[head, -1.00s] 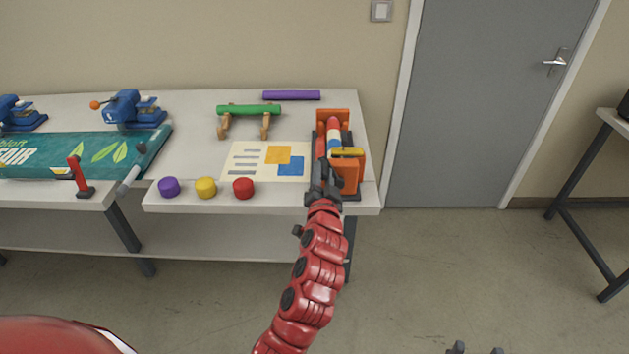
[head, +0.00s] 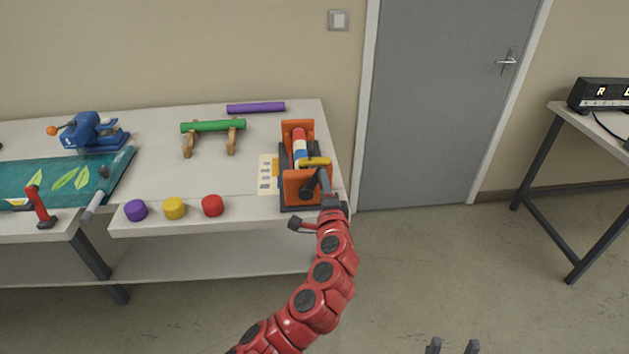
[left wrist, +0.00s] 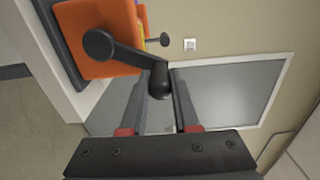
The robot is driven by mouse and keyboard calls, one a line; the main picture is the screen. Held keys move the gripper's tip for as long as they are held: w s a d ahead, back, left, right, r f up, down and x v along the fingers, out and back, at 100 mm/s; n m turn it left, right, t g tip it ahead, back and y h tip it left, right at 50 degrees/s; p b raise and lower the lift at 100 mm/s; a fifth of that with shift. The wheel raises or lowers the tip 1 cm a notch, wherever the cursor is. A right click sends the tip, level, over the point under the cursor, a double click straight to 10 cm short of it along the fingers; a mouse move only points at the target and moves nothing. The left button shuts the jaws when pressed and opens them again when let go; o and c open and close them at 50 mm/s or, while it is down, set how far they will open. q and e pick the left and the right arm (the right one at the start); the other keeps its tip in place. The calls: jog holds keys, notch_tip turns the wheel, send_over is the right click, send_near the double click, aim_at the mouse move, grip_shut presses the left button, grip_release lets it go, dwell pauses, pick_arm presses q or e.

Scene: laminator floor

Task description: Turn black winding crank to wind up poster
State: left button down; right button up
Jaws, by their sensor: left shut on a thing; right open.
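The orange winder (head: 297,186) stands at the right end of the white table. Its black winding crank shows in the left wrist view (left wrist: 125,55), with a round hub on the orange side plate and an arm out to a black handle. My left gripper (head: 325,188) is shut on that handle; its fingers (left wrist: 160,88) lie on both sides of it. The poster (head: 267,174) shows only as a short cream strip left of the winder. A red, white and blue roll (head: 300,147) lies in the winder. My right gripper (head: 453,347) is open and empty at the bottom edge.
Purple, yellow and red caps (head: 174,208) stand along the front table edge. A green roll (head: 213,126) rests on wooden stands, with a purple tube (head: 256,108) behind. A grey door (head: 435,95) and open floor are to the right.

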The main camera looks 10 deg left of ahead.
pick_arm(q)
jog(key=shift+w+d+f+m, duration=0.15)
jog(key=shift+d+f+m, duration=0.45)
jog(key=shift+m, duration=0.45)
jog(key=shift+w+d+f+m, duration=0.15)
jog(key=shift+d+f+m, duration=0.45)
jog(key=shift+m, duration=0.5)
jog(key=shift+w+d+f+m, duration=0.15)
jog(key=shift+d+f+m, duration=0.4)
jog(key=shift+m, duration=0.5)
jog(key=c, duration=0.6)
grip_release()
jog(key=shift+d, duration=0.1)
jog(key=shift+c, duration=0.2)
jog(key=b+v, duration=0.2)
jog(key=v, duration=1.5)
jog(key=shift+s, duration=0.2)
